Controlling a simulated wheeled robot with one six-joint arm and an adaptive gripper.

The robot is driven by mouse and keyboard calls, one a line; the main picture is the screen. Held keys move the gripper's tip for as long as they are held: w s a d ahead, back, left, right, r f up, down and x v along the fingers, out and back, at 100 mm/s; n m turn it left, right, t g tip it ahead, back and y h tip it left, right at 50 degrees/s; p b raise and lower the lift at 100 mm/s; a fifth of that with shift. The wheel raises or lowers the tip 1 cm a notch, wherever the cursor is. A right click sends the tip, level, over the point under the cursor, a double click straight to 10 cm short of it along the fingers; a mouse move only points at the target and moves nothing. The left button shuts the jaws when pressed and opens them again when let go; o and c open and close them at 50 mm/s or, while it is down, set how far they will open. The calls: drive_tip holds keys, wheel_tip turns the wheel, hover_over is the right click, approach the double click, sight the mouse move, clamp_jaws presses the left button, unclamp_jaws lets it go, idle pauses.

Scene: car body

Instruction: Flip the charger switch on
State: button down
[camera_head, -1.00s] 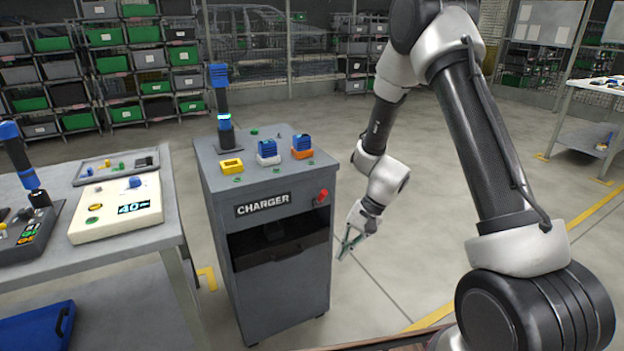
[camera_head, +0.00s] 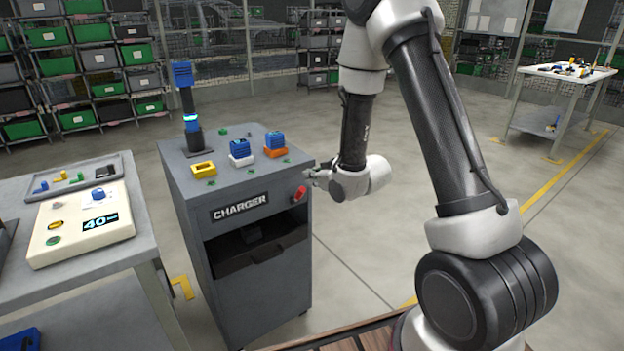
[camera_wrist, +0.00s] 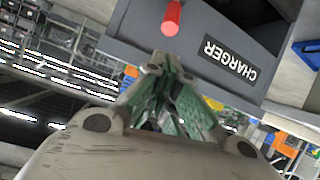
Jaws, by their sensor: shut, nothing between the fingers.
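The charger (camera_head: 247,262) is a grey cabinet with a black CHARGER label on its front. Its red switch (camera_head: 299,194) sticks out at the upper right of the front face. It also shows as a red knob in the wrist view (camera_wrist: 172,18), its label upside down beside it. My gripper (camera_head: 311,174) is just to the right of the cabinet, near the red switch. In the wrist view its green-lined fingers (camera_wrist: 158,66) are together, with nothing between them, pointing toward the cabinet just below the red switch. I cannot tell whether they touch anything.
On the cabinet top stand a blue-topped tool (camera_head: 186,105), a yellow block (camera_head: 204,170) and two blue batteries on white (camera_head: 240,149) and orange (camera_head: 275,141) bases. A workbench (camera_head: 140,237) stands close on the left. Open floor lies to the right.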

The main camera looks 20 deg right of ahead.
hover_over(299, 195)
drive_tip(key=f, duration=0.3)
drive_tip(key=shift+w+d, duration=0.1)
drive_tip(key=shift+d, duration=0.15)
drive_tip(key=shift+f, duration=0.15)
